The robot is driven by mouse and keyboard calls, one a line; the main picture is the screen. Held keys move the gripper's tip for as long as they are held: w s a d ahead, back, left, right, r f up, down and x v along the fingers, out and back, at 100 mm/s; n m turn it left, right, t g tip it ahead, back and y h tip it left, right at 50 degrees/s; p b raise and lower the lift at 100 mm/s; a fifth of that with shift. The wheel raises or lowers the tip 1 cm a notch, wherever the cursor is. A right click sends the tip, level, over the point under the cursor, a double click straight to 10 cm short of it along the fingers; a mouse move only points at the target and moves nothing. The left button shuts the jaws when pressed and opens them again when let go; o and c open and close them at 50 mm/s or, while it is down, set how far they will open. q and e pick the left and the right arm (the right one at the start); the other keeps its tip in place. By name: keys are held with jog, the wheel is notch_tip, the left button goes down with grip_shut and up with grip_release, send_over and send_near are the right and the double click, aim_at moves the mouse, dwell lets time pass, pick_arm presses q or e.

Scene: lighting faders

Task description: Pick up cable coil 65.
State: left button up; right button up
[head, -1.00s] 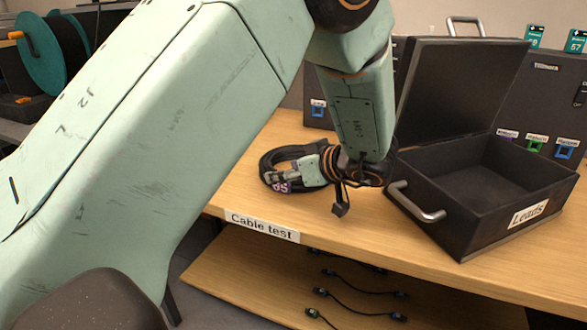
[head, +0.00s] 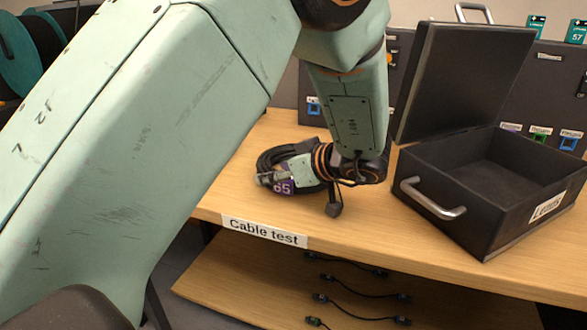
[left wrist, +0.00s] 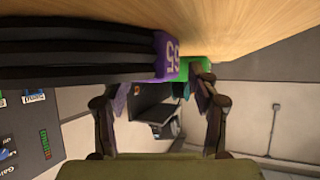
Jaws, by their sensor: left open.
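Cable coil 65 (head: 268,159) is a black coil with a purple tag marked 65 (head: 283,187), lying on the wooden table near its front edge. My left gripper (head: 268,180) reaches down from the right over the coil's near side, and the gripper and wrist hide part of the coil. In the left wrist view, the coil's black strands (left wrist: 80,48) run across the upper left, and the purple tag (left wrist: 171,56) shows between the two spread fingers (left wrist: 160,100). The left gripper is open and holds nothing. My right gripper is not in view.
An open black case (head: 470,190) labelled Leads stands close to the right of my wrist. A dark plug (head: 333,208) shows just below the wrist. A lower shelf (head: 240,285) holds several short cables. A grey panel with coloured sockets (head: 545,75) stands behind.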

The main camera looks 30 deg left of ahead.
pick_arm(q)
jog(key=shift+r, duration=0.1)
jog(key=c, duration=0.5)
grip_shut()
dwell(0.3)
